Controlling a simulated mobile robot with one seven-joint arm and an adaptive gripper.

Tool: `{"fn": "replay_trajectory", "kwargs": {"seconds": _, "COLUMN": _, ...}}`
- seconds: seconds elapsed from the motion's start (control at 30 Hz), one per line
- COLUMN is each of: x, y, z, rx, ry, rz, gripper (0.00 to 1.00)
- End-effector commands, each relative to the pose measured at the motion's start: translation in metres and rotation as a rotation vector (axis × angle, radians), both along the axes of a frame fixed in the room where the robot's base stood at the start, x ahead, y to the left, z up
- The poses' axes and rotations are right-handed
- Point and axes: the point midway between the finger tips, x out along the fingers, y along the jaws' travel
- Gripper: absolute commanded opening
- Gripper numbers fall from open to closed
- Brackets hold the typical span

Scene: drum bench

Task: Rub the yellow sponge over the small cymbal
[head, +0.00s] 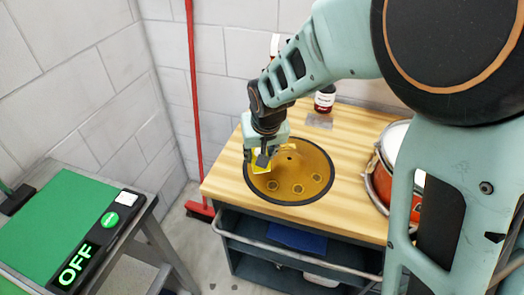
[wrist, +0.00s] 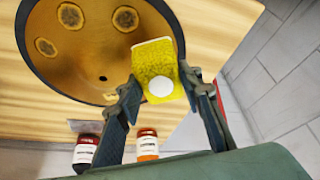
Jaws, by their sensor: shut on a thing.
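My gripper (head: 263,157) is shut on the yellow sponge (head: 261,164), holding it over the left part of a round golden pan (head: 312,165). In the wrist view the sponge (wrist: 152,58) sits between the two fingers (wrist: 158,88), with a round white spot on its face. The pan (wrist: 95,60) has a dark rim, several round brown-ringed marks and a small dark hole. I cannot tell whether the sponge touches the pan. I see no separate small cymbal that I can make out; the golden pan is the only cymbal-like thing in view.
The pan is on a wooden-topped cart (head: 345,200). A red drum (head: 381,182) stands at its right and a dark bottle (head: 325,99) at its back. Bottles also show in the wrist view (wrist: 147,145). A red broom (head: 194,100) and a green table (head: 55,215) are left.

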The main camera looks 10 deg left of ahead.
Motion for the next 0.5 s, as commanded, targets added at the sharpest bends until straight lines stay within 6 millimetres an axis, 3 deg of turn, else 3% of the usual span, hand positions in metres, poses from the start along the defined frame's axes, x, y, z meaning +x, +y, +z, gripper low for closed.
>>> {"fn": "replay_trajectory", "kwargs": {"seconds": 0.5, "x": 0.008, "y": -0.001, "z": 0.039, "rx": 0.001, "ry": -0.002, "rz": -0.004, "gripper": 0.18}}
